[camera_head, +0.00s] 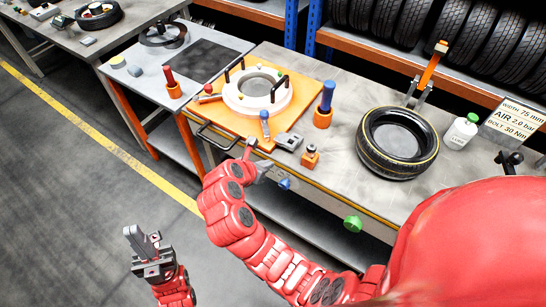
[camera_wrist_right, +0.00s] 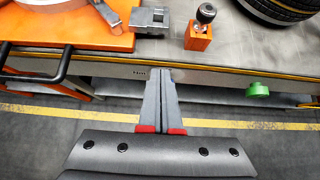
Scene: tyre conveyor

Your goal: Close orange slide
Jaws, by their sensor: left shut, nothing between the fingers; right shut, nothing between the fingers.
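The orange slide (camera_head: 222,106) is a flat orange plate on the bench, with a white ring fixture (camera_head: 238,97) on top. A black bar handle (camera_head: 216,136) is on its front edge; in the right wrist view the handle (camera_wrist_right: 37,66) is at the left and the slide (camera_wrist_right: 100,40) at the upper left. My right gripper (camera_head: 265,168) is shut and empty, low at the bench's front edge, to the right of the handle and apart from it. Its closed fingers (camera_wrist_right: 160,75) show in the wrist view. My left gripper (camera_head: 142,240) is shut and empty over the floor.
A metal block (camera_head: 289,141) and an orange block with a dark knob (camera_head: 310,157) stand near the bench front. A tyre (camera_head: 372,160) lies further right. A green knob (camera_head: 353,223) is on the bench front. The floor at the left is clear.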

